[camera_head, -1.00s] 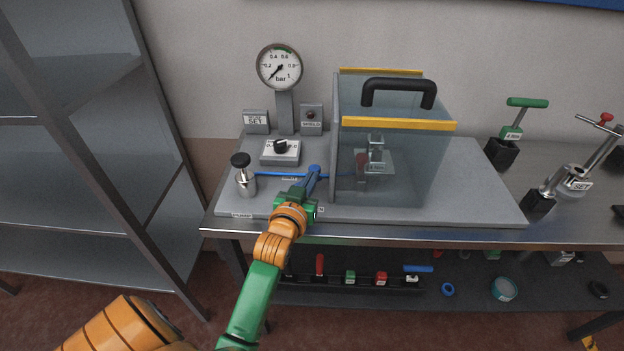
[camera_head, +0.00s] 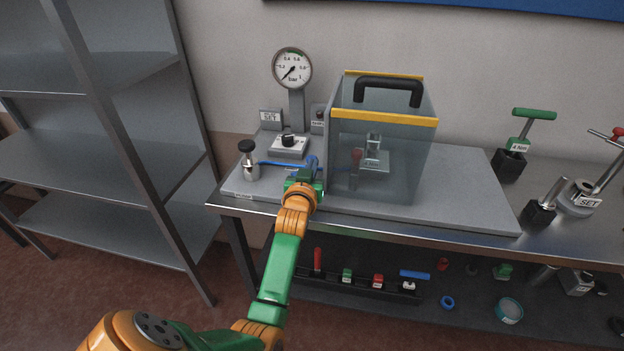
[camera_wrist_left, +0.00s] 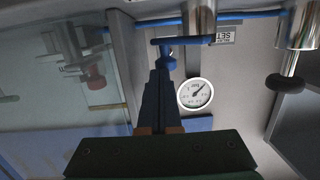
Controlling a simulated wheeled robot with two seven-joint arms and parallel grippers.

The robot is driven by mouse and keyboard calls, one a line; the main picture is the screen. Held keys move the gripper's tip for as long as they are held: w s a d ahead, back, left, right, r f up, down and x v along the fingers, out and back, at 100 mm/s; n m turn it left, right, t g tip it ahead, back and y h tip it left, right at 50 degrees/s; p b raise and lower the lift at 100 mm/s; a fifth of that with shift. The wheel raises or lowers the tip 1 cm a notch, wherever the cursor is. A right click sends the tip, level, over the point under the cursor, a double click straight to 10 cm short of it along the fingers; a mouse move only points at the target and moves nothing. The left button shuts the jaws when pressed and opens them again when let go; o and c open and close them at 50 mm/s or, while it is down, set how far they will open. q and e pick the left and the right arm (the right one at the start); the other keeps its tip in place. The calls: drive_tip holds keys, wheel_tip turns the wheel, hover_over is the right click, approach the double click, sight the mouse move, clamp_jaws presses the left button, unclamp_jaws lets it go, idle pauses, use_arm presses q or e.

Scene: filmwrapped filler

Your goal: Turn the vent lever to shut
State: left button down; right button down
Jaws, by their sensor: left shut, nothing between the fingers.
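The vent lever seems to be the blue bar (camera_wrist_left: 184,41) on a silver valve body (camera_wrist_left: 201,18) in the left wrist view. In the head view it is hidden around my gripper, so its angle there cannot be told. My left gripper (camera_head: 311,164) is shut and empty, low over the grey base plate (camera_head: 400,214), just left of the clear shield. In the wrist view its blue fingertips (camera_wrist_left: 166,60) are close to one end of the bar; I cannot tell if they touch. My right gripper is not in view.
The clear shield box (camera_head: 395,185) with a black handle stands close right of my gripper. A pressure gauge (camera_head: 292,69), a knob box (camera_head: 289,146) and a black-topped silver cylinder (camera_head: 250,160) stand behind and left. A metal shelf (camera_head: 110,235) is at left.

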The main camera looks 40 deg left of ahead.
use_arm(q)
drive_tip(key=shift+w+a, duration=0.15)
drive_tip(key=shift+w, duration=0.05)
drive_tip(key=shift+w+a, duration=0.1)
drive_tip(key=shift+a, duration=0.25)
drive_tip(key=shift+w+a+f, duration=0.1)
drive_tip(key=shift+a+f, duration=0.05)
drive_tip(key=shift+a, duration=0.2)
drive_tip(key=shift+w+a+p, duration=0.2)
drive_tip(key=shift+a+p, duration=0.05)
drive_tip(key=shift+p, duration=0.1)
drive_tip(key=shift+w, duration=0.25)
drive_tip(key=shift+w+f, duration=0.1)
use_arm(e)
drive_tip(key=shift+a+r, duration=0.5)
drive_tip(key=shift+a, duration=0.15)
use_arm(q)
drive_tip(key=shift+a, duration=0.25)
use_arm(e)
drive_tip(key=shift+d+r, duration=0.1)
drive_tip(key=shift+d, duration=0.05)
use_arm(q)
drive_tip(key=shift+w, duration=0.1)
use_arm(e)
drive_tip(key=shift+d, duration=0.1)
